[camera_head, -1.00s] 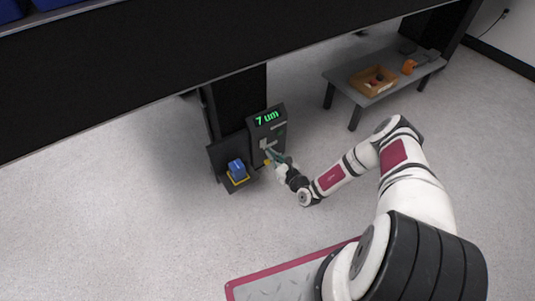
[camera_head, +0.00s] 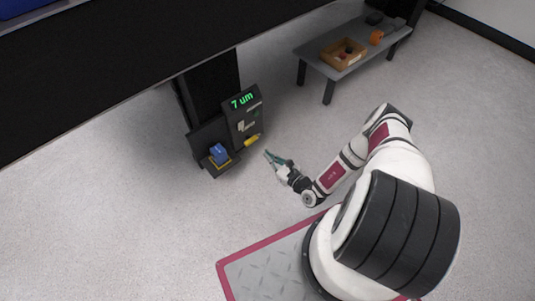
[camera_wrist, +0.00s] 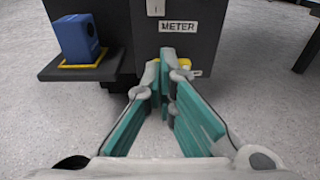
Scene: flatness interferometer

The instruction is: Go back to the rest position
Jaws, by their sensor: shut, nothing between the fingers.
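The flatness interferometer (camera_head: 243,119) is a dark box with a green "7 um" display, and its METER label shows in the wrist view (camera_wrist: 181,27). A blue block (camera_head: 218,153) sits on a yellow-edged pad on the box's side shelf; the block also shows in the wrist view (camera_wrist: 76,38). My gripper (camera_head: 267,153) is in free air to the right of the box, apart from it. In the wrist view my gripper's green-padded fingers (camera_wrist: 167,62) converge at the tips, shut and empty, in front of the box.
A yellow part (camera_head: 252,140) sticks out from the box's lower front. A grey low table (camera_head: 325,68) at the back holds a wooden tray (camera_head: 343,56) and an orange object (camera_head: 376,37). The carpet floor around is clear.

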